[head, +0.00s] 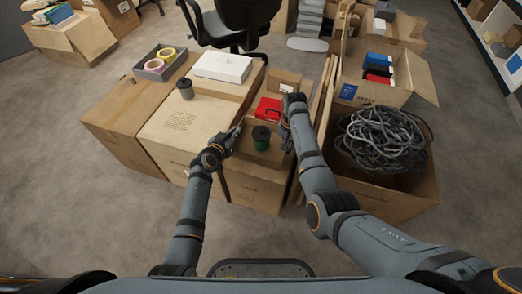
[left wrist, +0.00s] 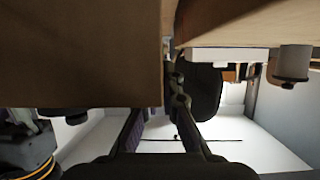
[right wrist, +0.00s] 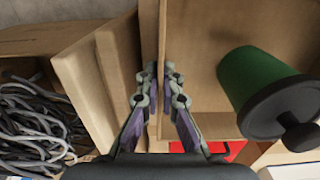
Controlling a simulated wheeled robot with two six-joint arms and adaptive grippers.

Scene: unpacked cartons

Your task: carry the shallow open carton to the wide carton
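The shallow open carton (head: 244,158) sits on a brown carton (head: 255,190) in front of me. It holds a dark-lidded green pot (head: 261,143) and a red box (head: 268,110). My left gripper (head: 237,130) is at its left wall; in the left wrist view a brown panel (left wrist: 80,50) hides one fingertip. My right gripper (head: 292,98) is at its right wall, and the right wrist view shows the fingers closed on either side of that wall (right wrist: 150,25). A wide pale carton with printing (head: 182,122) stands just left; I take it as the wide carton.
The wide carton bears a dark spool (head: 185,88) and a white box (head: 222,67). A tray with tape rolls (head: 160,65) stands at its far left. Flat boards (head: 325,90) and a carton of grey cable (head: 410,195) crowd the right. A chair (head: 240,20) stands behind.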

